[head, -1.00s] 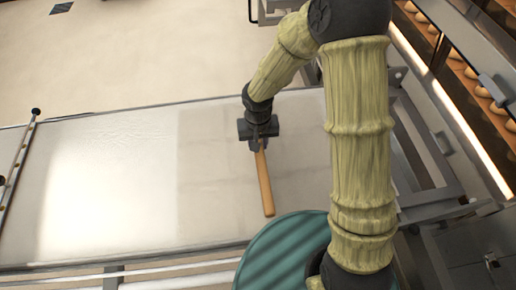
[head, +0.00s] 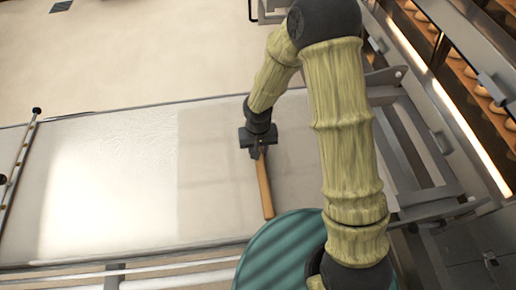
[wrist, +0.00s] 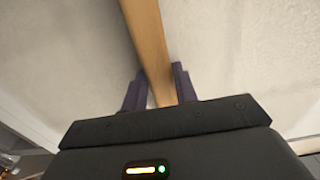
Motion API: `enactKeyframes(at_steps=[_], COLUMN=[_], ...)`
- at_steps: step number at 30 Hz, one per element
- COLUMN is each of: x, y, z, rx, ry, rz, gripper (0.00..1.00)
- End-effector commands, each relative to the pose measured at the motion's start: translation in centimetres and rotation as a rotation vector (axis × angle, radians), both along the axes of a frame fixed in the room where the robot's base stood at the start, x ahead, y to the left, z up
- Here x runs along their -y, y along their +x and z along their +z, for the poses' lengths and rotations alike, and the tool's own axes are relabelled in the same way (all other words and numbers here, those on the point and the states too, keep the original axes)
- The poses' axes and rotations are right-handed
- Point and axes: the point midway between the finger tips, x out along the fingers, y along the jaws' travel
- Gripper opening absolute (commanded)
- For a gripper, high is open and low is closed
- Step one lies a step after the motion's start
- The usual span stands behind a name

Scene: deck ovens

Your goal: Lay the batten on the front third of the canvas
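The batten (head: 264,188) is a long, straight, light-brown wooden bar. In the head view it runs from my gripper (head: 258,148) toward the near edge of the pale canvas (head: 215,190). In the wrist view the batten (wrist: 149,40) passes between the two dark fingers of my gripper (wrist: 159,85), which lie close against both its sides. My gripper looks shut on it near its far end. The batten is over the greyer right part of the canvas. I cannot tell whether it touches the cloth. My gripper hides its far end.
A round teal surface (head: 283,255) stands at the near edge, close to the batten's near end. A metal frame (head: 415,150) and lit ovens with loaves (head: 470,80) are on the right. A rail with knobs (head: 18,165) lies at the far left. The canvas's left part is clear.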

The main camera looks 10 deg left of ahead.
Motion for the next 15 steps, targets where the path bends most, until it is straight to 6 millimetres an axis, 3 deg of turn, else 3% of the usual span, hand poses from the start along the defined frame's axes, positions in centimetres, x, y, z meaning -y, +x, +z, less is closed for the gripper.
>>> enactKeyframes(at_steps=[1,3,15], x=[0.00,0.00,0.01], y=[0.00,0.00,0.01], z=[0.02,0.02,0.55], rx=[0.000,0.000,0.000], ry=[0.000,0.000,0.000], rz=[0.000,0.000,0.000], gripper=[0.39,0.49,0.49])
